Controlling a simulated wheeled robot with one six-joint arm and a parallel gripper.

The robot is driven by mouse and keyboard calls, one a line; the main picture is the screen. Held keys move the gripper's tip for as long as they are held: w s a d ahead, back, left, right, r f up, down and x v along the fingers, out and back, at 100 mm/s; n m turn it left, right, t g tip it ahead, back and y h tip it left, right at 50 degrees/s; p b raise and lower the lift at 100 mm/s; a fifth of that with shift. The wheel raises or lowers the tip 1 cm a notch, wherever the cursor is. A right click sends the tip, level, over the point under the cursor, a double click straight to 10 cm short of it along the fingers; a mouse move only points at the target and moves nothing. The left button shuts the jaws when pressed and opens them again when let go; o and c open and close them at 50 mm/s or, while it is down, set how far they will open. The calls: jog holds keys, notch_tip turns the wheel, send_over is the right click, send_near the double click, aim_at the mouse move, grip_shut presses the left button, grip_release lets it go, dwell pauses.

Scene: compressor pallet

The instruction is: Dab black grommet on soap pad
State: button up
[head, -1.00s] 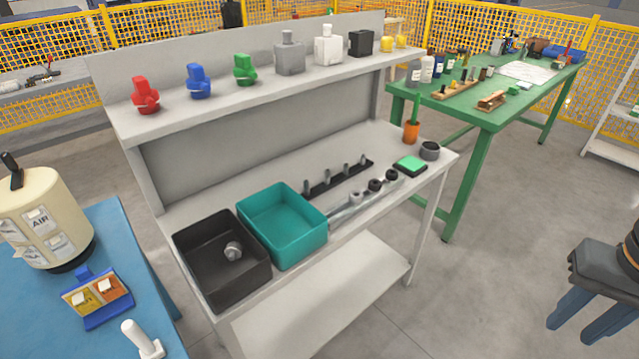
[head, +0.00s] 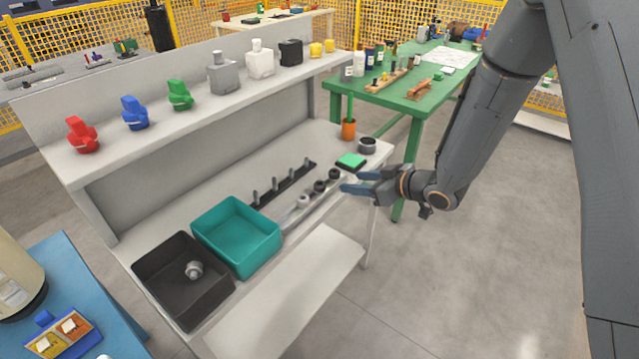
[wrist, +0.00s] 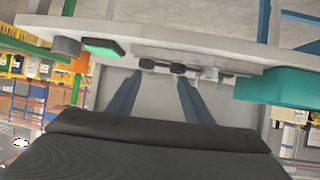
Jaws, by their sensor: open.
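Two black grommets, one (head: 334,174) and another (head: 320,186), sit on a light rail on the bench, with a pale grommet (head: 303,201) beside them. In the wrist view the black grommets (wrist: 147,64) (wrist: 177,69) show just beyond my fingertips. The pad, green on a black base (head: 351,160), lies near the bench's right end; it is at upper left in the wrist view (wrist: 103,46). My gripper (head: 352,182) is open at the bench's front edge, close to the grommets, with nothing visible between its fingers (wrist: 158,80).
A dark round cup (head: 367,145) and an orange holder (head: 348,130) stand near the pad. A black strip with upright pegs (head: 284,184) lies behind the rail. A teal bin (head: 262,250) and a black bin (head: 178,300) fill the left. Open floor lies in front.

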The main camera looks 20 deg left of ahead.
aim_at(317, 184)
jog(key=shift+n+g+y, duration=0.6)
jog(key=shift+y, duration=0.2)
jog(key=shift+w+a+f+p, duration=0.1)
jog(key=shift+a+f+p, duration=0.5)
jog(key=shift+a, duration=0.95)
jog(key=shift+w+a+f+p, duration=0.15)
jog(key=shift+a+f+p, duration=0.4)
jog(key=shift+a, duration=1)
jog(key=shift+w+a+f+p, duration=0.1)
jog(key=shift+a+f+p, duration=0.5)
jog(key=shift+a, duration=0.95)
jog(key=c, duration=1.1)
jog(key=shift+r, duration=0.1)
